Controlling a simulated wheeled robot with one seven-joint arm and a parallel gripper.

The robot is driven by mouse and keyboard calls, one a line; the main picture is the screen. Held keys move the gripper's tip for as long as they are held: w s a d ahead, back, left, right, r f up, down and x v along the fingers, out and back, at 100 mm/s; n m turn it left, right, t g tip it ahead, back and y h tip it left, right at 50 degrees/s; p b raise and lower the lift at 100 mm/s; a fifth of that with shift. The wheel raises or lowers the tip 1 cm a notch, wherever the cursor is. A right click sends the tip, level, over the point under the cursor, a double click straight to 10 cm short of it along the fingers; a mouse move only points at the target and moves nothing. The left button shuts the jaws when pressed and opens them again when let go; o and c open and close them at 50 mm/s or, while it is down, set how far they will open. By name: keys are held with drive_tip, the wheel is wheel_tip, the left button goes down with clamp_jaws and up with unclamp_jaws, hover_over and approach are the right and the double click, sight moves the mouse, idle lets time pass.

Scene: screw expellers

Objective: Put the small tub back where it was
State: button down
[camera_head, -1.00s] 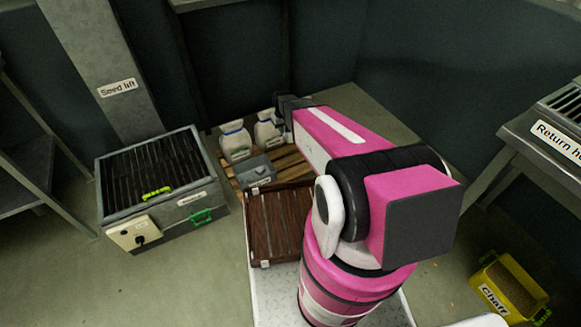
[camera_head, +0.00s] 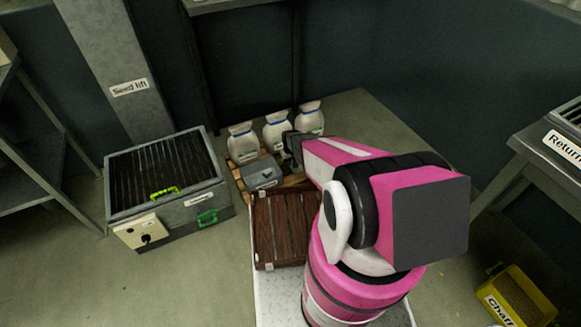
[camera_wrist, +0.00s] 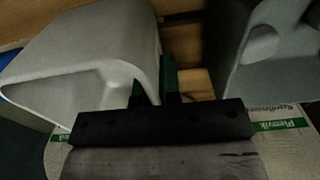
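The small tub (camera_wrist: 85,50) is pale grey with a rounded rim. It fills the left of the wrist view, tilted, its open side toward the lower left. My gripper (camera_wrist: 158,88) has its two dark fingers close together on either side of the tub's right wall. The fingers look shut on that wall. Whether the tub touches the pallet is unclear. In the head view my gripper (camera_head: 288,146) is in front of the white sacks, and my arm hides the tub.
A grey box (camera_head: 262,176) stands on the wooden pallet (camera_head: 240,184); its side (camera_wrist: 275,50) is close right of my fingers. White sacks (camera_head: 276,132) stand behind. A brown slatted crate (camera_head: 280,228) is nearer. A grilled grey machine (camera_head: 165,185) stands left.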

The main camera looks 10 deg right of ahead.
drive_tip(key=shift+f, duration=1.75)
drive_tip(key=shift+f, duration=0.15)
drive_tip(key=c, duration=1.3)
unclamp_jaws()
wheel_tip(320, 180, up, 12)
drive_tip(key=shift+s+r, duration=0.1)
drive_tip(key=s+d+r+m, duration=0.1)
drive_tip(key=s+r, duration=0.5)
drive_tip(key=r, duration=0.4)
drive_tip(key=s+d+r+m, duration=0.1)
drive_tip(key=s+d+r, duration=0.1)
drive_tip(key=s+r, duration=0.5)
drive_tip(key=s+d+r+m, duration=0.1)
drive_tip(key=s+r, duration=0.5)
drive_tip(key=r, duration=0.7)
drive_tip(key=shift+s+d+r+m, duration=0.1)
drive_tip(key=shift+s+d+m, duration=0.15)
drive_tip(key=shift+m, duration=0.05)
